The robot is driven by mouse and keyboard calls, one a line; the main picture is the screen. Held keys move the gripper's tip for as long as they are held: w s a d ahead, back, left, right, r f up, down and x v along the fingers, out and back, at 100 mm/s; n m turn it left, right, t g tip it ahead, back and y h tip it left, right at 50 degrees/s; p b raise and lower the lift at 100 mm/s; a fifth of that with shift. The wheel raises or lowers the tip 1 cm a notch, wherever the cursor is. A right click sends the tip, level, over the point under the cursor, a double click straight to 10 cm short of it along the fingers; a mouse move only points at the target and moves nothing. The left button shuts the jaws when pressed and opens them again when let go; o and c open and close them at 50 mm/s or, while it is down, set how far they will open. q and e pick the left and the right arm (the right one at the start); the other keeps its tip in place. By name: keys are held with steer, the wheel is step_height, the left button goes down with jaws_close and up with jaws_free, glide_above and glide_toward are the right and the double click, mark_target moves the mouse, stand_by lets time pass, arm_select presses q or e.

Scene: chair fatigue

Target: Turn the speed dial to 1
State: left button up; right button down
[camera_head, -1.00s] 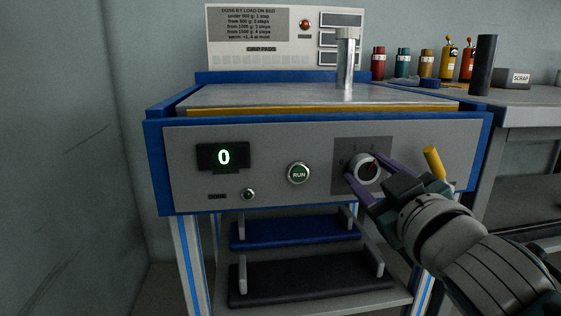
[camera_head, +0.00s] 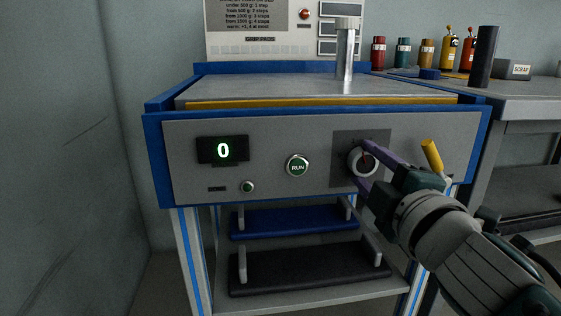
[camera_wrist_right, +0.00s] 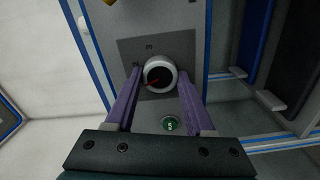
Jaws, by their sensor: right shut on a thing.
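The speed dial (camera_head: 362,161) is a pale round knob with a dark face and a red pointer, on a dark square plate (camera_head: 345,143) at the right of the grey front panel. It also shows in the right wrist view (camera_wrist_right: 159,74), where the red pointer aims left and slightly down. In the head view that is roughly up and a little left. My left gripper is not in view.
A yellow handle (camera_head: 432,155) stands close to my right wrist. A metal post (camera_head: 345,52) stands on the bed. Bottles and a scrap box (camera_head: 515,69) sit on the right bench.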

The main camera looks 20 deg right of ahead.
steer(key=shift+n, duration=0.4)
steer(key=shift+c, duration=1.3)
jaws_free()
steer(key=shift+s, duration=0.1)
steer(key=v, duration=0.9)
steer(key=shift+s+a, duration=0.15)
steer(key=shift+s, duration=0.2)
